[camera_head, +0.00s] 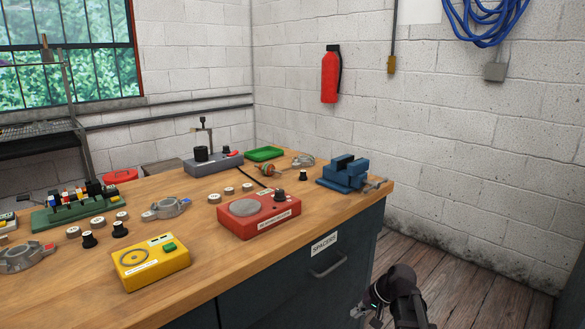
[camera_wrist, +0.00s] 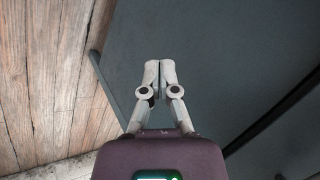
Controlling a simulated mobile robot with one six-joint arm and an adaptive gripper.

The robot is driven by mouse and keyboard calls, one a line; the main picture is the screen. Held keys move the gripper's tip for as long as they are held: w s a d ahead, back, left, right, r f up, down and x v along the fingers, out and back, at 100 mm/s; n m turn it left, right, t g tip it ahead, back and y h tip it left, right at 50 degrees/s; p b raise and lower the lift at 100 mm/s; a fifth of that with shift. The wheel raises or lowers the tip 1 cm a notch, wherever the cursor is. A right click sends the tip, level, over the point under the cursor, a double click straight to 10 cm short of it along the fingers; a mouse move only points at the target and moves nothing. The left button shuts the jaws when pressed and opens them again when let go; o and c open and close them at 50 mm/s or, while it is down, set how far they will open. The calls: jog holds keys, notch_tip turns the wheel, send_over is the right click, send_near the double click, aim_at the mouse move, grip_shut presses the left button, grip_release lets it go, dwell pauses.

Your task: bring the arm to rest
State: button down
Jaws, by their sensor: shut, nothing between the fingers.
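My gripper (camera_wrist: 160,68) is shut and empty in the wrist view, its two grey fingertips together. Behind it in that view are a dark cabinet face (camera_wrist: 230,50) and the plank floor (camera_wrist: 45,70). In the head view, my arm shows at the bottom right, in front of the workbench's dark cabinet (camera_head: 300,285) and below the bench top. The gripper's fingers are small and hard to make out there. I see no bench object touching the gripper.
The wooden bench top (camera_head: 200,280) holds a yellow device (camera_head: 150,262), a red device (camera_head: 258,214), a blue vise (camera_head: 345,173) and a green tray (camera_head: 264,154). A drawer handle (camera_head: 328,266) juts from the cabinet. The floor (camera_head: 460,270) on the right is clear.

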jog(key=s+a+f+n+g+h, duration=0.25)
jog(key=s+h, duration=0.35)
jog(key=s, duration=0.6)
notch_tip(320, 180, up, 34)
jog(key=p, duration=3.4)
jog(key=shift+d, duration=0.3)
